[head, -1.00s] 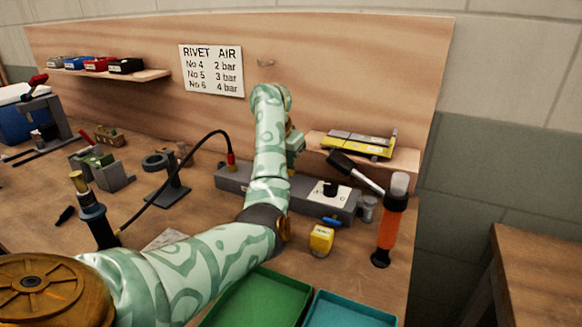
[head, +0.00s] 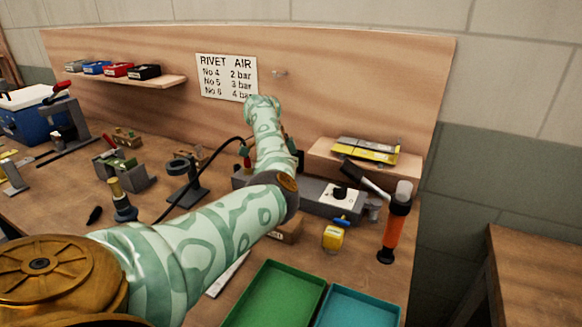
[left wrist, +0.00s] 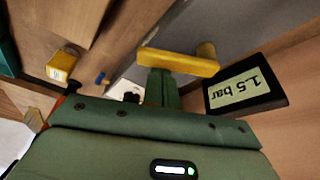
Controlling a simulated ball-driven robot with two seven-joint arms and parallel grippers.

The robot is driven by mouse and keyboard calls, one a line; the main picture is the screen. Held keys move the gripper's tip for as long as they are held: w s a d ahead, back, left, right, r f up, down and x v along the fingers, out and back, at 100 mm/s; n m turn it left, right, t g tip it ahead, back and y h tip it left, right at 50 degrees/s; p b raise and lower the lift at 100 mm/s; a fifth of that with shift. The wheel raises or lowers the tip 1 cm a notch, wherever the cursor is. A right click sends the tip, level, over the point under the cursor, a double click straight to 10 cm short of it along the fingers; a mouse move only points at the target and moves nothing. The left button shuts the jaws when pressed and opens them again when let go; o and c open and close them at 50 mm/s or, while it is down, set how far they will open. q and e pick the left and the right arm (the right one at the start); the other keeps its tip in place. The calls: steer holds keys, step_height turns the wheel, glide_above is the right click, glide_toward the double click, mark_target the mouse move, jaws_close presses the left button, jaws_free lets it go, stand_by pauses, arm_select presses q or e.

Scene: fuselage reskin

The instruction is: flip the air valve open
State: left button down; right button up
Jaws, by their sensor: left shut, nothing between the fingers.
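The air valve's yellow lever (left wrist: 180,63) shows close up in the left wrist view, lying crosswise with a round yellow hub at its right end. My left gripper (left wrist: 160,88) is shut and empty, its green fingers right at the lever's near side. I cannot tell whether they touch. A black display (left wrist: 246,90) reads 1.5 bar upside down, just right of the lever. In the head view my arm hides the lever and most of the gripper in front of the long grey box (head: 312,203). My right gripper is out of view.
A green tray (head: 275,295) and a teal tray (head: 355,308) lie at the front. A wooden backboard (head: 350,80) closes the rear.

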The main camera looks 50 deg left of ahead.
arm_select(q)
steer(key=shift+s+a+r+m, duration=0.15)
steer(key=shift+s+m, duration=0.05)
steer(key=shift+m, duration=0.2)
steer(key=shift+f, duration=0.2)
steer(key=shift+s+d+r+p, duration=0.2)
steer(key=shift+s+d+p, duration=0.1)
steer(key=shift+p, duration=0.45)
steer(key=shift+s+d+p, duration=0.2)
steer(key=shift+s+p, duration=0.05)
steer(key=shift+p, duration=0.1)
steer(key=shift+f, duration=0.15)
